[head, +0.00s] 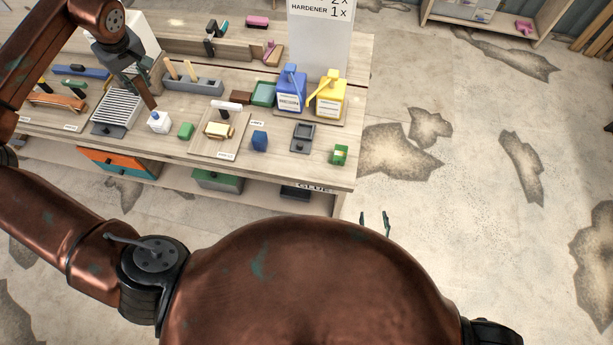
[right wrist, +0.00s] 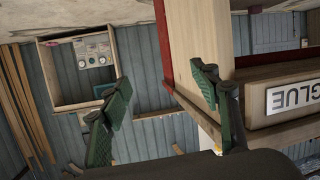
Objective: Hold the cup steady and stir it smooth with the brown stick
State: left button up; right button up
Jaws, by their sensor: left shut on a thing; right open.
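My left gripper (head: 138,78) hangs over the left part of the bench and is shut on a brown stick (head: 148,97), which points down and slightly right. A small white container (head: 158,123), perhaps the cup, stands just below the stick's lower end. I cannot tell whether the stick touches it or enters it. My right gripper (head: 375,222) is open and empty, beyond the bench's right front corner and away from the white container. Its two green-padded fingers stand apart in the right wrist view (right wrist: 160,80).
A grey block with upright tan sticks (head: 192,86) stands behind the white container. A slatted rack (head: 117,108) is at its left. A blue jug (head: 291,92) and a yellow jug (head: 330,98) stand at the right. Several small blocks lie along the front. Floor right of the bench is clear.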

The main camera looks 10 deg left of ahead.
aim_at(341, 150)
jog(key=w+a+r+m+t+h, duration=0.2)
jog(key=r, duration=0.7)
jog(key=w+a+r+m+t+h, duration=0.1)
jog(key=w+a+r+t+h, duration=0.15)
jog(key=r, duration=0.65)
jog(key=w+a+r+m+t+h, duration=0.1)
jog(key=w+r+m+t, duration=0.1)
jog(key=r, duration=0.7)
jog(key=s+a+f+n+g+y, duration=0.1)
jog(key=s+a+f+g, duration=0.1)
jog(key=a, duration=0.5)
jog(key=s+a+f+n+g+y, duration=0.1)
jog(key=a+y, duration=0.1)
jog(key=a, duration=0.4)
jog(key=w, duration=1.1)
jog(key=shift+w+f, duration=0.1)
jog(key=shift+w, duration=0.1)
jog(key=shift+c, duration=0.7)
jog(key=c, duration=1.1)
